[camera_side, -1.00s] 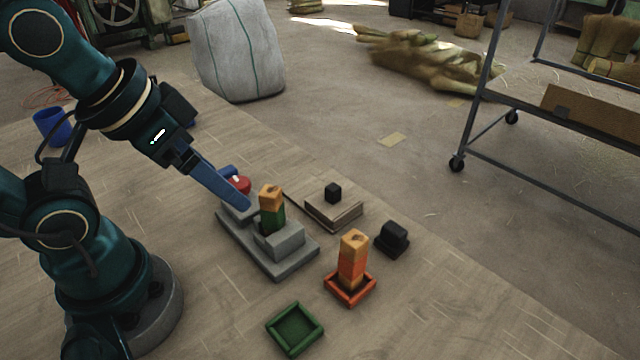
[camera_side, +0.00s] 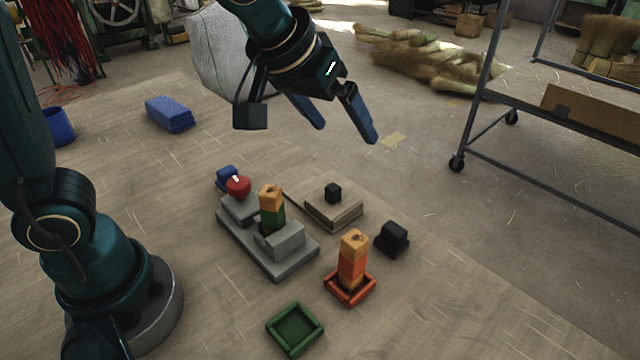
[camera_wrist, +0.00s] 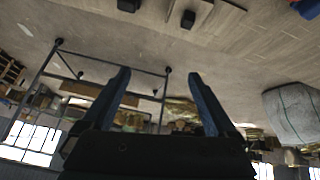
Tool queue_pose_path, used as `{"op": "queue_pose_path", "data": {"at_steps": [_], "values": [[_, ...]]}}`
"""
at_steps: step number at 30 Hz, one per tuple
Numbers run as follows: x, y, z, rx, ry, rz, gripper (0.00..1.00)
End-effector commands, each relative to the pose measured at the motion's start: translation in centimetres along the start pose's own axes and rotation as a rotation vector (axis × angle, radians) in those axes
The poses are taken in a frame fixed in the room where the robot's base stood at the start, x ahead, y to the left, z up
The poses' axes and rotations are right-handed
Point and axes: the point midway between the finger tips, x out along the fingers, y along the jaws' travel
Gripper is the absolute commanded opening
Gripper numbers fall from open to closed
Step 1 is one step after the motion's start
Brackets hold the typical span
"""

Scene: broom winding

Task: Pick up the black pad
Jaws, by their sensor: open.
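Two black things could be the black pad; I cannot tell which. One is a small black cube (camera_side: 333,193) on a flat wooden block (camera_side: 336,212); it also shows at the top of the wrist view (camera_wrist: 188,19). The other is a larger, stepped black piece (camera_side: 392,239) on the floor to its right, also at the wrist view's top edge (camera_wrist: 129,5). My gripper (camera_side: 346,133) is raised in the air, behind and above both in the side view. Its blue fingers are spread and empty, as the wrist view also shows (camera_wrist: 160,73).
A grey stepped base (camera_side: 285,268) holds a green and orange stack (camera_side: 271,208), a red knob (camera_side: 238,187) and a blue part. An orange stack (camera_side: 353,258) stands in an orange tray (camera_side: 350,297). A green tray (camera_side: 294,330) is empty. A blue block (camera_side: 170,114) lies at left.

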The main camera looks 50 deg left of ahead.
Motion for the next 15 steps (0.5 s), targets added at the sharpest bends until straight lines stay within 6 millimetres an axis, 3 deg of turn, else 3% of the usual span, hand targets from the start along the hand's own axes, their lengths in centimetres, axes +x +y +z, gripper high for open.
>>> {"op": "queue_pose_path", "data": {"at_steps": [5,9,15], "values": [[5.4,3.8,0.4,0.050,-0.060,0.005,0.93],[9.0,6.1,2.3,0.108,-0.113,0.003,0.93],[12.0,7.4,5.6,0.179,-0.193,-0.012,0.93]]}}
